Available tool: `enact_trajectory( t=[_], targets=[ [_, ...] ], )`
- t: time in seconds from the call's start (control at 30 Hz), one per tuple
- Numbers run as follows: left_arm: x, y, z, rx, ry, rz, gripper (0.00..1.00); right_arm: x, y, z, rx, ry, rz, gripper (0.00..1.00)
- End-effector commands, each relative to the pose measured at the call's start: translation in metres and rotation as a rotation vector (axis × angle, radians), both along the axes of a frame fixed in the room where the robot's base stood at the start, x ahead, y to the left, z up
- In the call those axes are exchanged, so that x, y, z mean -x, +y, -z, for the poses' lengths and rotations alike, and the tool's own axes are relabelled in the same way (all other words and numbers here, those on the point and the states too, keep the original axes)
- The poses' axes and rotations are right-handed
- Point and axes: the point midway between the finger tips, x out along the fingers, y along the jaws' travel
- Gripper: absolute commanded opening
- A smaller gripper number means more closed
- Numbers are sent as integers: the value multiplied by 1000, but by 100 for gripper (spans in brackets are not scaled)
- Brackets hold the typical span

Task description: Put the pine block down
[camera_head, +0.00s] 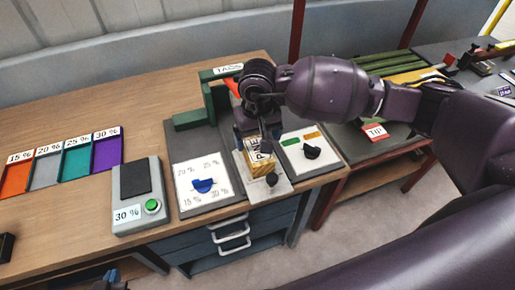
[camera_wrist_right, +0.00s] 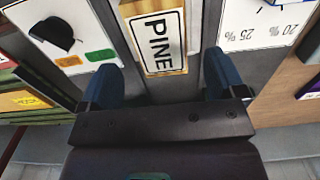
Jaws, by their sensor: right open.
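The pine block (camera_head: 262,160), light wood with a white PINE label, stands on the middle section of the grey device, between two white dial panels. In the wrist view the block (camera_wrist_right: 160,38) lies just ahead of and between the fingertips, with a gap on each side. My right gripper (camera_wrist_right: 162,82) is open; in the head view it (camera_head: 254,132) is directly behind and above the block, partly hidden by its own wrist. My left gripper (camera_head: 110,280) shows only as a small dark and blue part at the bottom edge, its fingers unclear.
A blue dial (camera_head: 203,186) and a black dial (camera_head: 311,152) flank the block. A control box (camera_head: 140,197) reading 30 % with a green button stands left. Coloured trays (camera_head: 75,160) lie further left. A green TAGS stand (camera_head: 190,119) is behind. The front-left tabletop is mostly clear.

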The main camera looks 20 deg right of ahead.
Motion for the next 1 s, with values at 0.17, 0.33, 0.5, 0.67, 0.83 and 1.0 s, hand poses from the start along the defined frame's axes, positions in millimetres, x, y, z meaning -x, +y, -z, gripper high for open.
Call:
enact_trajectory(
  t=[0.17, 0.33, 0.5, 0.67, 0.83, 1.0],
  targets=[
    [1, 0, 5, 0, 4, 0, 0, 0, 0, -29, 1, -2, -1, 89],
    [1, 0, 7, 0, 5, 0, 0, 0, 0, -45, 1, -1, 0, 89],
    [1, 0, 7, 0, 6, -1, 0, 0, 0, -51, 1, 0, 0, 89],
    [2, 0, 8, 0, 8, -1, 0, 0, 0, -51, 0, 0, 0, 89],
    [4, 1, 8, 0, 10, -2, 0, 0, 0, -51, 0, 0, 0, 89],
    [4, 1, 8, -1, 10, -2, 0, 3, 4, -49, -19, 8, 5, 89]
  ],
)
